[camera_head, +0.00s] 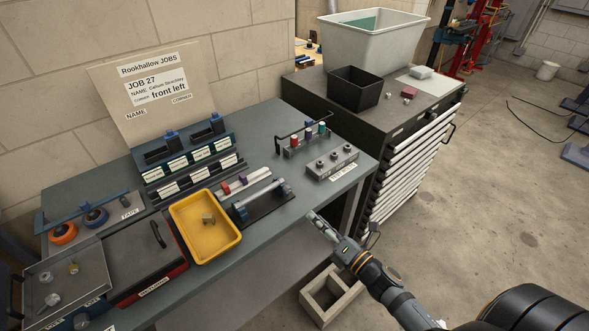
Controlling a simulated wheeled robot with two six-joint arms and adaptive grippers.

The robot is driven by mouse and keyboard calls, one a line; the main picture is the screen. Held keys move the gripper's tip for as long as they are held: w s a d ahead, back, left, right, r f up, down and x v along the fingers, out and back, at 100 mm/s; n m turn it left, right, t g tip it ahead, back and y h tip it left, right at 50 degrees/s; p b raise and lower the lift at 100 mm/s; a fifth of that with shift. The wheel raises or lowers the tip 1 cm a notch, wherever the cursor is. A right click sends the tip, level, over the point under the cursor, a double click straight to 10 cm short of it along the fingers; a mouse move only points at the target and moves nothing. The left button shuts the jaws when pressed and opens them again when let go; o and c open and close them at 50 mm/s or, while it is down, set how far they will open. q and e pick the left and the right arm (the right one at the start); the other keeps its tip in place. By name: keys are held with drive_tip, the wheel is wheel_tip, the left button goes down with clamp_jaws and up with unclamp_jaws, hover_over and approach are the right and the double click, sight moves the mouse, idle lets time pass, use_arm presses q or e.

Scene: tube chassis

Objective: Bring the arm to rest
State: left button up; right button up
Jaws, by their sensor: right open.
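My right arm comes in from the lower right. My right gripper (318,222) is open and appears empty, just off the front edge of the workbench (305,205). The tube on a dark stand (262,203) lies on the bench to the left of the gripper. My left gripper is not in view.
A yellow tray (236,243) holds a small part. A grey block with knobs (331,162) stands near the bench's right end. A drawer cabinet (400,165) carries a black bin (355,90) and a white tub (372,45). A concrete block (345,308) lies on the floor below my arm.

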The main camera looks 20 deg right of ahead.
drive_tip(key=s+d+f+m+g+h, duration=0.25)
drive_tip(key=f+m, duration=0.25)
drive_tip(key=f, duration=0.5)
drive_tip(key=s+d+f+m+g+h, duration=0.25)
drive_tip(key=d+f+m, duration=0.2)
drive_tip(key=f, duration=0.55)
drive_tip(key=s+d+f+m+g+h, duration=0.2)
drive_tip(key=s+d+f+m, duration=0.15)
drive_tip(key=f+m, duration=0.45)
drive_tip(key=s+a+f+m+g, duration=0.2)
drive_tip(key=s+f+m+g, duration=0.2)
drive_tip(key=s+f, duration=0.6)
drive_tip(key=s+a+f+m+g, duration=0.1)
drive_tip(key=s+f+m+g, duration=0.3)
drive_tip(key=s, duration=1.2)
wheel_tip(320, 180, down, 6)
drive_tip(key=m, duration=0.3)
drive_tip(key=shift+s+a+g, duration=0.3)
drive_tip(key=shift+a+g, duration=0.1)
